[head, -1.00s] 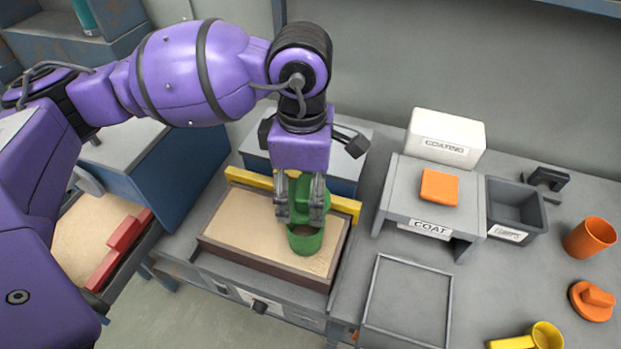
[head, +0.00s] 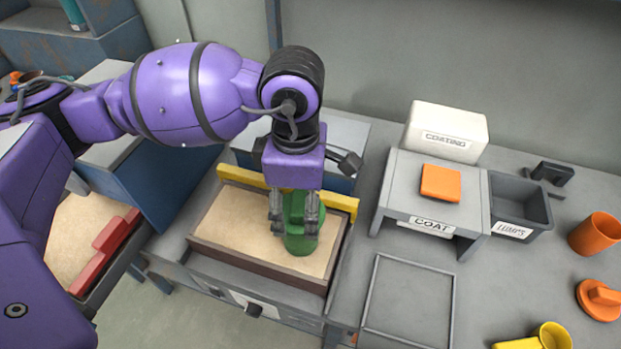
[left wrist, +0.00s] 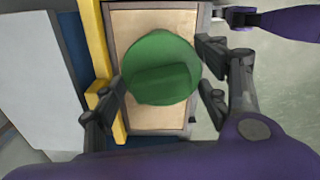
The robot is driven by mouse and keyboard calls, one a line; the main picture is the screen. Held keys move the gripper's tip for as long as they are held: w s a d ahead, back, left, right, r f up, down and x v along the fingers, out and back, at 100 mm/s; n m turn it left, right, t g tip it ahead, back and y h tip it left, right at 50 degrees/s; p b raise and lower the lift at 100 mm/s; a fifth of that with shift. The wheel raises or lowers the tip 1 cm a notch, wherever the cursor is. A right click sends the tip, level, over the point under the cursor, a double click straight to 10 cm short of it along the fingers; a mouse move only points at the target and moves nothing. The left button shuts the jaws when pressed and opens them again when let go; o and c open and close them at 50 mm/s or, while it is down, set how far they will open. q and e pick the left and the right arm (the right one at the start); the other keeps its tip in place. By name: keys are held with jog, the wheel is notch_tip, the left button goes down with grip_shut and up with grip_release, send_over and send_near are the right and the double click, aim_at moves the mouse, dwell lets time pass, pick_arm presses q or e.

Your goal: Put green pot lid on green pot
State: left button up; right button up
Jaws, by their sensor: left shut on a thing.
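My left gripper (head: 293,222) points down over the sand tray and is shut on the green pot lid (head: 293,202), with a finger on either side. In the left wrist view the lid (left wrist: 160,72) is a round disc with a bar handle and hides the pot beneath it. The green pot (head: 301,246) stands on the sand in the head view, just below the fingertips. The lid is over the pot and its opening no longer shows. The fingers hide the seam, so I cannot tell whether the lid is fully seated. My right gripper is out of view.
The sand tray (head: 212,250) has a yellow bar (head: 345,204) along its back. To the right are the coat stand (head: 392,183) with an orange block (head: 440,183), a lumps bin (head: 520,213), an orange pot (head: 594,234), an orange lid (head: 601,298) and a yellow cup (head: 553,337).

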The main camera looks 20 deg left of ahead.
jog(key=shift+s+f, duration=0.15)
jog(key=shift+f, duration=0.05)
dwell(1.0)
pick_arm(q)
jog(key=shift+f+b, duration=0.55)
jog(key=shift+f, duration=0.1)
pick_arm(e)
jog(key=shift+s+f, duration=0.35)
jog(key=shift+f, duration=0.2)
pick_arm(q)
jog(key=o, duration=0.8)
jog(key=shift+o, duration=0.2)
jog(key=shift+r, duration=0.15)
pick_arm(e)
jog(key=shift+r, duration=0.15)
